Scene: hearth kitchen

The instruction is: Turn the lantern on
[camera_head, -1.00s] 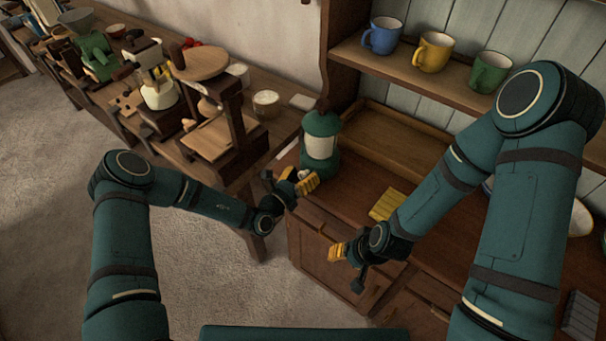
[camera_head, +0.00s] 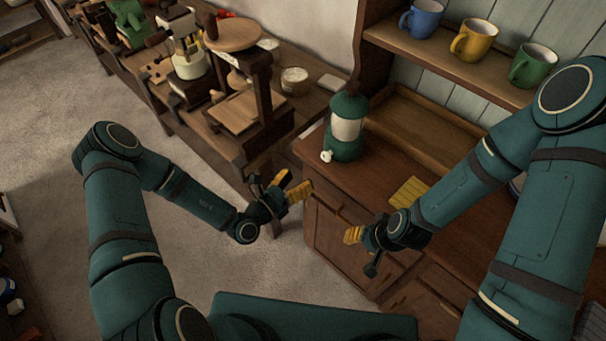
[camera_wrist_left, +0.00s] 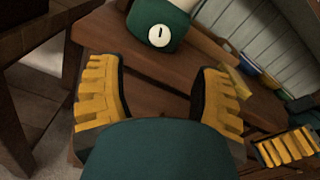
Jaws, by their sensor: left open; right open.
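The green lantern (camera_head: 347,128) with a pale glass middle stands upright on the wooden cabinet top, near its left end. A small white knob (camera_head: 326,156) is low on its front. In the left wrist view the lantern's green base (camera_wrist_left: 158,22) is at the top, with the round white dial (camera_wrist_left: 158,36) showing a dark line, beyond the fingertips. My left gripper (camera_head: 294,186) is open and empty, in front of the cabinet and short of the lantern. My right gripper (camera_head: 360,250) is open and empty, in front of the cabinet drawers, apart from the lantern.
A yellow ribbed item (camera_head: 408,192) lies on the cabinet top (camera_head: 375,180). Blue, yellow and green mugs (camera_head: 472,40) stand on the shelf above. A workbench with a wooden stand (camera_head: 240,105) and a jar (camera_head: 295,81) is at the left. The floor left of the cabinet is clear.

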